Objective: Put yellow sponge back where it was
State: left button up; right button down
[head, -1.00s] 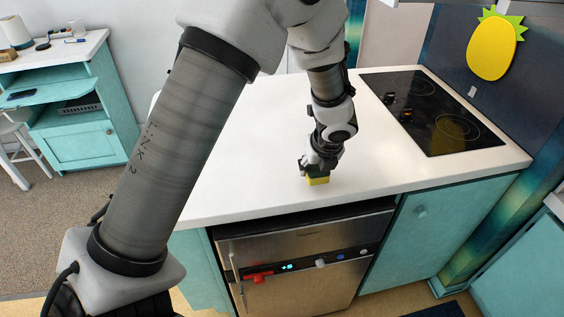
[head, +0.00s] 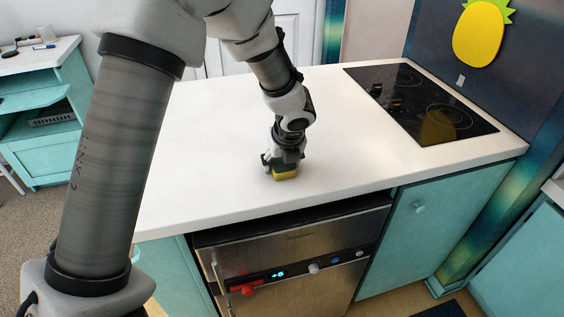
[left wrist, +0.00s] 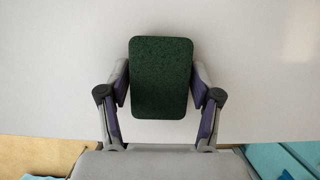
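The yellow sponge (head: 285,174) has a dark green scrubbing side that faces up. My left gripper (head: 283,163) reaches down from above and is shut on it, near the front part of the white counter. In the left wrist view the sponge's green side (left wrist: 161,78) lies between the two fingers, which press on its left and right edges. The sponge is at or just above the counter top; I cannot tell whether it touches. My right gripper is not in view.
The white counter (head: 205,130) is clear around the sponge. A black cooktop (head: 420,103) lies to the right, with small dark items at its left side.

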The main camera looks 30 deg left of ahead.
pick_arm(q)
jog(key=shift+w+d, duration=0.1)
jog(key=shift+d, duration=0.05)
jog(key=shift+r, duration=0.1)
jog(key=shift+r, duration=0.35)
jog(key=p+v, duration=0.3)
jog(key=v, duration=0.8)
jog(key=shift+r, duration=0.15)
dwell(0.5)
